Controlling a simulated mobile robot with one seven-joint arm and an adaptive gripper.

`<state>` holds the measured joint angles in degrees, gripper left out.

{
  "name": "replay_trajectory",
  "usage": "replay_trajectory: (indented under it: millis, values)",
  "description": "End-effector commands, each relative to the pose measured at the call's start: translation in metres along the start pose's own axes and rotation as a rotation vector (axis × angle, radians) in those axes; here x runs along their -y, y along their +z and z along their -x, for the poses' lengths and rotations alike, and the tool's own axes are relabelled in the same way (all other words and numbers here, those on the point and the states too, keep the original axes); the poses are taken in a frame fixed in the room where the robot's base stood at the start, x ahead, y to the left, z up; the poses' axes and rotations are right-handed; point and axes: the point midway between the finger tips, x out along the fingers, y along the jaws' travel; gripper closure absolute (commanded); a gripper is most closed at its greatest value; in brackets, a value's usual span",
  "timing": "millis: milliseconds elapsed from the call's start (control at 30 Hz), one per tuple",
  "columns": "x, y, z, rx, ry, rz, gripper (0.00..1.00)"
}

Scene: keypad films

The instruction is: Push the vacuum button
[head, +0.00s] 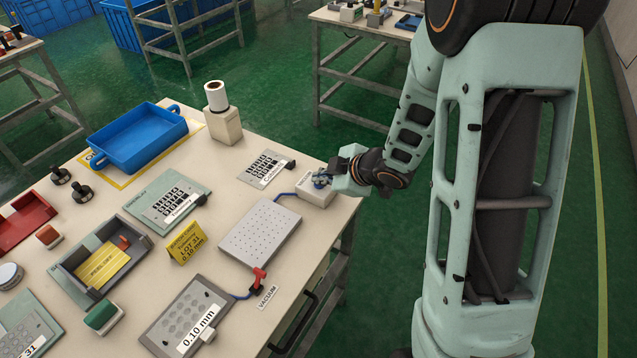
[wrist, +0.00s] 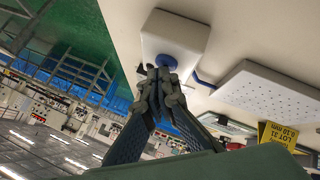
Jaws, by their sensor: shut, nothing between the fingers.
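A white box (head: 318,196) with a small label stands at the table's right edge, joined by a blue hose to a perforated grey plate (head: 262,236). In the wrist view the white box (wrist: 185,32) carries a round blue button (wrist: 167,61) on its face. My gripper (head: 322,181) is shut and empty, over the box in the head view. In the wrist view the closed fingertips (wrist: 159,72) sit right at the button's lower edge and cover part of it. I cannot tell whether they touch it.
A red valve (head: 258,280) sits at the plate's near corner, beside a "VACUUM" label (head: 267,298). A paper roll on a block (head: 222,124), a blue tray (head: 137,138) and a yellow lot sign (head: 187,243) stand farther left. A printed card (head: 265,168) lies close to the box.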

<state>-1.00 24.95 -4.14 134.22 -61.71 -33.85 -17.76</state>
Motion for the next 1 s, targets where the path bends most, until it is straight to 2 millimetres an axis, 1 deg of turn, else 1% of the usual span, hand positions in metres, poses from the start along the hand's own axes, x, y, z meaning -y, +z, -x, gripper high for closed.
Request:
replay_trajectory:
  millis: [267,533,833,1000]
  values:
    - [0.0,0.0,0.0,0.001,0.0,-0.001,1.0]
    - [-0.005,-0.004,0.007,0.002,0.0,-0.001,1.0]
    - [-0.005,-0.004,0.007,0.001,0.0,0.0,1.0]
    - [-0.012,-0.01,0.016,0.001,0.001,-0.001,1.0]
